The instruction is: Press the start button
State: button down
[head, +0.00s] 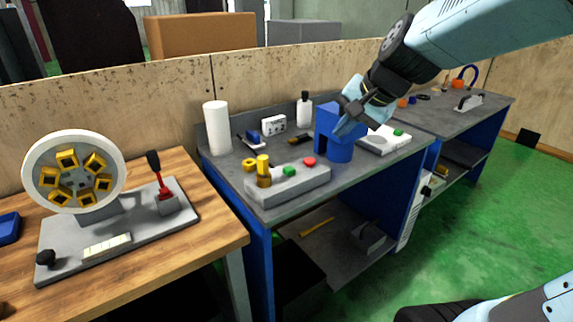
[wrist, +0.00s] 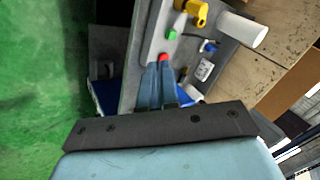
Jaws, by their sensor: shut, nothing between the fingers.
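A grey control box (head: 287,186) lies on the grey bench. It carries a green button (head: 289,171), a red button (head: 309,161) and a yellow knob (head: 263,170). In the wrist view the green button (wrist: 172,35) lies beyond my fingertips, and the red button (wrist: 163,57) appears right at the tips. My gripper (head: 342,129) is shut and empty, above the bench to the right of the box, in front of a blue object. Its fingers (wrist: 160,66) point toward the box in the wrist view. I see no contact with either button.
The blue object (head: 333,148) stands right of the control box. A second, pale box (head: 376,143) with a green button (head: 398,132) is further right. A white cylinder (head: 217,128) stands at the bench's back left. A wooden table (head: 215,228) holds a wheel-like fixture (head: 45,160).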

jog(key=w+a+f+m+y, duration=0.1)
jog(key=w+a+f+m, duration=0.15)
jog(key=w, duration=0.25)
jog(key=w+a+f+m+y, duration=0.1)
jog(key=w+a+m, duration=0.2)
jog(key=w, duration=0.2)
jog(key=m, duration=0.7)
send_over(291, 170)
notch_tip(291, 170, down, 7)
jog(key=shift+t, duration=0.4)
jog(key=shift+f, duration=4.35)
jog(key=shift+f, duration=0.1)
jog(key=shift+w+f, duration=0.1)
jog(key=shift+f, duration=0.15)
